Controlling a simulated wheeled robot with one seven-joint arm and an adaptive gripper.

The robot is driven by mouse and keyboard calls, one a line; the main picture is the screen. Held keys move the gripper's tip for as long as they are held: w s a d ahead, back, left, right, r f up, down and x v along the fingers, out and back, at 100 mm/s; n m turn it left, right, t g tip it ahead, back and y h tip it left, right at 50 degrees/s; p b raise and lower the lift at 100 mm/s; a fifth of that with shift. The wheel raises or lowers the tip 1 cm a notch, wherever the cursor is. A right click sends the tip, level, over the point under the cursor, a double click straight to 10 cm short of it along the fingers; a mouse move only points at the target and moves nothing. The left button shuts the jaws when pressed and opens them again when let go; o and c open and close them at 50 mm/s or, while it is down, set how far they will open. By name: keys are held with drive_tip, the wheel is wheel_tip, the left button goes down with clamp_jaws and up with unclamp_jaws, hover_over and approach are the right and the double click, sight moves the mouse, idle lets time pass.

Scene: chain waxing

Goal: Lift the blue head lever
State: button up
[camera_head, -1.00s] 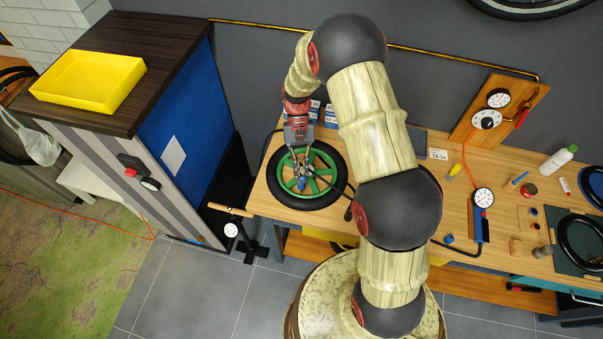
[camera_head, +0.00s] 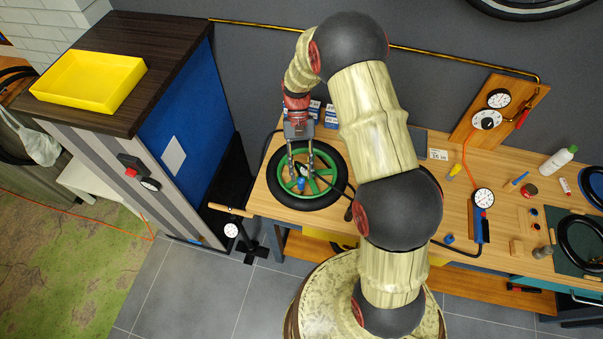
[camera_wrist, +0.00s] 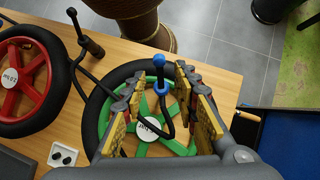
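The blue head lever (camera_wrist: 159,68) stands up on a black pump head with a hose, over the green-rimmed wheel (camera_wrist: 167,148) lying flat on the bench. It also shows as a small blue spot in the head view (camera_head: 301,184). My gripper (camera_wrist: 161,75) is open and points down at it. In the wrist view the lever appears between the two fingertips, with a gap on each side. In the head view my gripper (camera_head: 301,172) is over the wheel, a finger on either side of the blue part. I cannot tell exactly how far down the fingertips reach.
A dial gauge (camera_head: 483,198) and small tools lie on the bench at right. A blue-sided cabinet (camera_head: 185,125) stands at left.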

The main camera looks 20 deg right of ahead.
drive_tip(key=v, duration=1)
drive_tip(key=shift+r, duration=0.2)
drive_tip(key=shift+w+d, duration=0.1)
drive_tip(key=shift+w, duration=0.1)
drive_tip(key=s+a+r+n+t+h+b, duration=0.1)
drive_tip(key=s+t+b, duration=0.5)
drive_tip(key=s+b, duration=0.4)
drive_tip(key=s+a+r+n+t+b, duration=0.1)
drive_tip(key=s+r+n+t+b, duration=0.1)
drive_tip(key=s+t+b, duration=0.4)
drive_tip(key=s+b, duration=0.3)
drive_tip(key=s, duration=0.4)
drive_tip(key=shift+s+a+r+h+b, duration=0.25)
drive_tip(key=shift+s+r+h+b, duration=0.05)
drive_tip(key=shift+s+h+b, duration=0.1)
